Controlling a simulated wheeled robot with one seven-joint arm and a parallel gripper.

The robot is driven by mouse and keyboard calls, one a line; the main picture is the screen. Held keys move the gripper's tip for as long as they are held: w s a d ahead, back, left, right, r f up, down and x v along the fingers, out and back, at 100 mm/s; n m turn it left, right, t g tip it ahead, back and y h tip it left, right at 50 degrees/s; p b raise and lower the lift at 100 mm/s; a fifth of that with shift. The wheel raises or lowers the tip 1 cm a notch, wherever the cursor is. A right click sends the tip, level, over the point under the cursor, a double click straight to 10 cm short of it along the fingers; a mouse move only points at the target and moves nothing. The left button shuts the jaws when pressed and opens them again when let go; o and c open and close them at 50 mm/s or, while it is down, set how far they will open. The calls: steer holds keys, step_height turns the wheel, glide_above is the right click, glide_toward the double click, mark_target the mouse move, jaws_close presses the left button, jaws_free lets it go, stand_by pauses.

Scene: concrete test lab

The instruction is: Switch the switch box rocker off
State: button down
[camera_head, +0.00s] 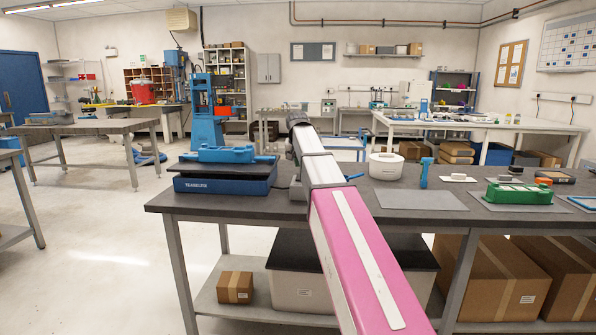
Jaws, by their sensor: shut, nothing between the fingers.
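My pink, white and grey arm reaches from the bottom of the head view up over the middle of the workbench (400,194). Its fingertips cannot be made out, and the arm hides part of the bench behind it. A small grey block shows at the left edge of the arm, beside the blue machine (222,178); I cannot tell whether it is the switch box or part of my arm. No rocker can be made out, so its position cannot be read.
On the bench to the right are a round white container (386,166), an upright blue tool (425,172), a grey mat (421,200) and a green device (519,193). Boxes stand on the shelf below. The floor to the left is partly clear.

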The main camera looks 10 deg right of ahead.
steer(key=s+v, duration=0.2)
steer(key=v, duration=0.8)
steer(key=shift+a+f, duration=0.25)
